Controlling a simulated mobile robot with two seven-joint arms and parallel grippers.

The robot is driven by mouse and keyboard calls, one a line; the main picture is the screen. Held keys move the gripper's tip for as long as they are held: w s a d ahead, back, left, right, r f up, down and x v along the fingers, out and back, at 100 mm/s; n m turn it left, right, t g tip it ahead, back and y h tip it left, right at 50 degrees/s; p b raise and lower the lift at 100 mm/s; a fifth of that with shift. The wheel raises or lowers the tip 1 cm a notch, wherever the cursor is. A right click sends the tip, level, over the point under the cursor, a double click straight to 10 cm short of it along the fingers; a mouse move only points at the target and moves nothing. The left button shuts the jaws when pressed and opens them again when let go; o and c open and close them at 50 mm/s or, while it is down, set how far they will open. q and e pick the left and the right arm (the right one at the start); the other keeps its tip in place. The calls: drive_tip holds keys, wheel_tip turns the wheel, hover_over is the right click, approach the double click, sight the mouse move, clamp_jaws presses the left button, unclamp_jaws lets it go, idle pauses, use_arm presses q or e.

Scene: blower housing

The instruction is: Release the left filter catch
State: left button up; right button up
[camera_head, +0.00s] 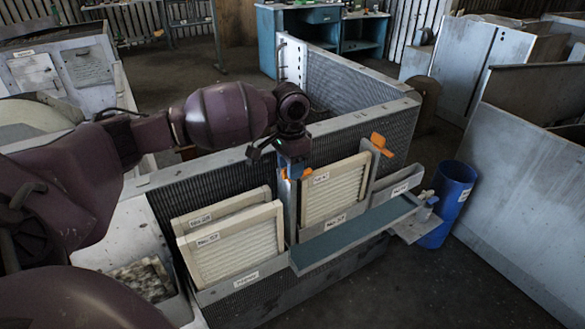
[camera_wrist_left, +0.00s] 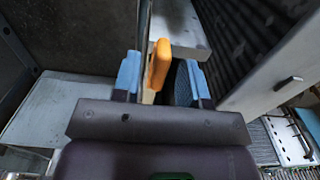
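The left filter catch is a small orange lever (camera_head: 306,173) at the upper left corner of the mounted pleated filter (camera_head: 334,192). In the head view it is mostly hidden behind my left gripper (camera_head: 291,166). In the left wrist view the orange catch (camera_wrist_left: 159,64) stands between the two blue fingertips of my left gripper (camera_wrist_left: 160,80). The other orange catch (camera_head: 381,145) sticks out at the filter's upper right. My right gripper is not in view.
Two spare filters (camera_head: 236,247) lean in a rack left of the mounted one. A blue-grey shelf (camera_head: 352,234) juts out below it. A blue bin (camera_head: 447,203) stands at the right, near large grey panels (camera_head: 535,180). Open floor lies in front.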

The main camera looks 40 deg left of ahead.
use_arm(q)
drive_tip(key=shift+f, duration=0.2)
drive_tip(key=c, duration=0.6)
clamp_jaws()
drive_tip(key=shift+r+m+p, duration=0.3)
drive_tip(key=shift+m+p, duration=1.35)
drive_tip(key=shift+m, duration=0.15)
drive_tip(key=m+p, duration=0.1)
drive_tip(key=m, duration=0.1)
drive_tip(key=shift+m+p, duration=0.35)
drive_tip(key=shift+m, duration=0.05)
drive_tip(key=m+p, duration=0.1)
drive_tip(key=m, duration=0.1)
drive_tip(key=shift+f+m, duration=0.1)
drive_tip(key=shift+m, duration=0.2)
drive_tip(key=m+p, duration=0.2)
drive_tip(key=m, duration=0.2)
drive_tip(key=shift+f+m, duration=0.1)
drive_tip(key=shift+m, duration=0.2)
drive_tip(key=m, duration=0.3)
drive_tip(key=shift+f+p, duration=0.1)
drive_tip(key=shift+p, duration=0.2)
drive_tip(key=shift+m, duration=0.6)
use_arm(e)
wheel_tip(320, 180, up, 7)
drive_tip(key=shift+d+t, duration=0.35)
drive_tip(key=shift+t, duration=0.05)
